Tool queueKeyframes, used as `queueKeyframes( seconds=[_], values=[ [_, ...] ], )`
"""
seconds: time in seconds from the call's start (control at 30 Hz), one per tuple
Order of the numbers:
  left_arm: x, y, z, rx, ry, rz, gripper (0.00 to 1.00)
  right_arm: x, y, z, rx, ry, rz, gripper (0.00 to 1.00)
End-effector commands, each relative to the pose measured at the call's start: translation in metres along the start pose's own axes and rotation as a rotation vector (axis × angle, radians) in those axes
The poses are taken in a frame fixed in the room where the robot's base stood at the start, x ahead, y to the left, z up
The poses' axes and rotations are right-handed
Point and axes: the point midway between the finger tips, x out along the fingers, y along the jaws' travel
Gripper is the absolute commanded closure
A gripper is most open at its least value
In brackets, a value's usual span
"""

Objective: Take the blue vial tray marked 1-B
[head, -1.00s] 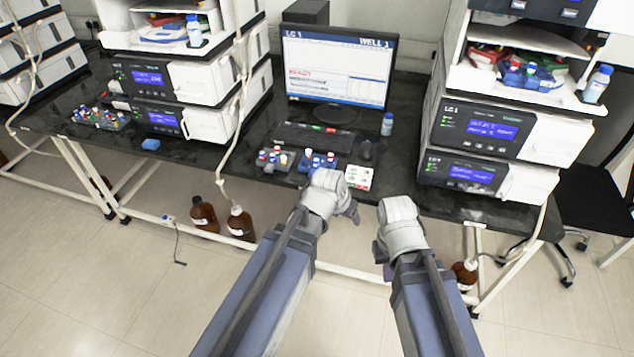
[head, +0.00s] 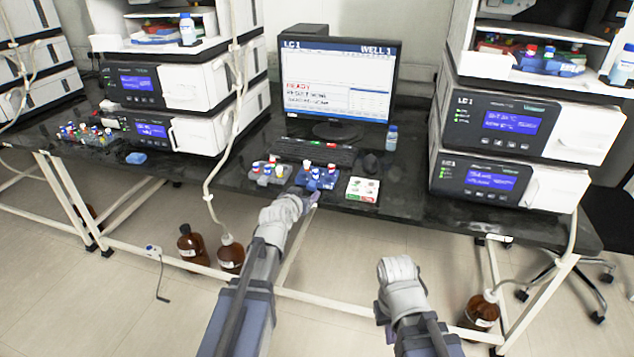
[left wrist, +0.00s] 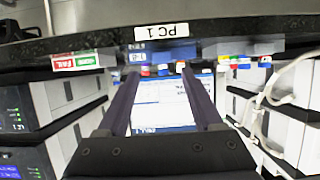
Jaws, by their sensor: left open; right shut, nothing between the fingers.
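The blue vial tray (head: 316,180) stands near the front edge of the dark bench, below the keyboard, with red-, white- and blue-capped vials in it. In the left wrist view the blue tray (left wrist: 172,57) carries a label that reads 1-B. My left gripper (head: 308,201) is at the bench's front edge just in front of this tray, open and empty. In the left wrist view its two fingers (left wrist: 158,72) point towards the tray, which is not clearly between them. My right gripper (head: 383,318) is low in front of the bench, shut and empty, mostly hidden by its wrist.
A grey vial tray (head: 268,174) stands close left of the blue one. A white box with green and red marks (head: 362,190) lies to its right. The monitor (head: 338,80) and keyboard (head: 315,152) are behind. Instrument stacks (head: 500,125) flank the space; a cable hangs on the left.

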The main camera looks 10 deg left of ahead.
Motion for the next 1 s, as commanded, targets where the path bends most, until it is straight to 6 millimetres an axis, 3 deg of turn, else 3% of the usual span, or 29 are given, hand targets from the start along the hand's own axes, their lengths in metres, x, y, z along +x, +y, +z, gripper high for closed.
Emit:
queueKeyframes(
  seconds=[0.17, 0.43, 0.73, 1.0],
  values=[
    [0.022, 0.000, 0.001, 0.000, -0.001, 0.002, 0.32, 0.009, -0.001, -0.001, 0.000, 0.000, 0.000, 1.00],
    [0.031, -0.001, 0.002, 0.000, -0.002, 0.002, 0.32, 0.013, -0.001, -0.001, 0.000, 0.000, 0.000, 1.00],
    [0.072, -0.004, 0.003, 0.002, -0.002, 0.002, 0.32, 0.030, -0.003, -0.002, 0.000, 0.000, 0.000, 1.00],
    [0.074, -0.003, 0.002, 0.001, -0.002, 0.001, 0.32, 0.029, -0.003, -0.002, 0.000, 0.000, 0.000, 1.00]
  ],
)
